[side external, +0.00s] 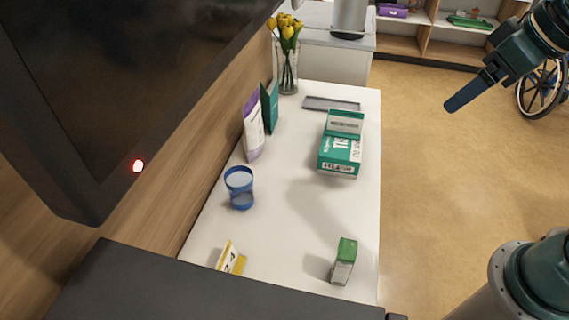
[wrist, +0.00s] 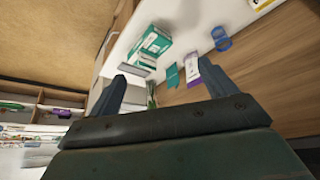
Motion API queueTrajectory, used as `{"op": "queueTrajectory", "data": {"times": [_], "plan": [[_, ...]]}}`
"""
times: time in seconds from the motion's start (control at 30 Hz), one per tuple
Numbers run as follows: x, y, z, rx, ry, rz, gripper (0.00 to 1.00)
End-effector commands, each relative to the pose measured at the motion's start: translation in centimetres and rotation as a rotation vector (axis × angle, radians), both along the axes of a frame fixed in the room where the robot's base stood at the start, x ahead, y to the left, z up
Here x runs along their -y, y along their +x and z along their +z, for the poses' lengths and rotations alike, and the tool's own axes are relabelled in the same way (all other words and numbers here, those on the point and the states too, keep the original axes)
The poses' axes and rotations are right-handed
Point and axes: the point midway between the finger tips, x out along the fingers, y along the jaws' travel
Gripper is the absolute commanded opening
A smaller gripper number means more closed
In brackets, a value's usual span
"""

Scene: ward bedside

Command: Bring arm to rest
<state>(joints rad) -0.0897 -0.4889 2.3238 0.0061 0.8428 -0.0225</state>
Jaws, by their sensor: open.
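My gripper (side external: 473,90) is in the upper right of the side external view, raised over the floor to the right of the white table (side external: 290,225). It touches nothing there. In the wrist view the two blue fingers of my gripper (wrist: 172,88) stand wide apart with nothing between them. The arm links between the gripper and my base are partly out of the side external frame.
A wheelchair (side external: 540,90) stands behind right. Floor right of the table is clear.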

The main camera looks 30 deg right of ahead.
Motion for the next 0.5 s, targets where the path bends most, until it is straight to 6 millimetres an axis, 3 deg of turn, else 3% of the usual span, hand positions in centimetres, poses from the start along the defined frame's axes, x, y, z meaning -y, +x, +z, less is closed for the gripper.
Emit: {"op": "queueTrajectory", "data": {"times": [0.2,0.5], "plan": [[1.5,-4.5,-0.9,0.019,0.008,-0.061,0.84],[2.1,-7.2,-2.0,0.027,0.013,-0.103,0.84]]}}
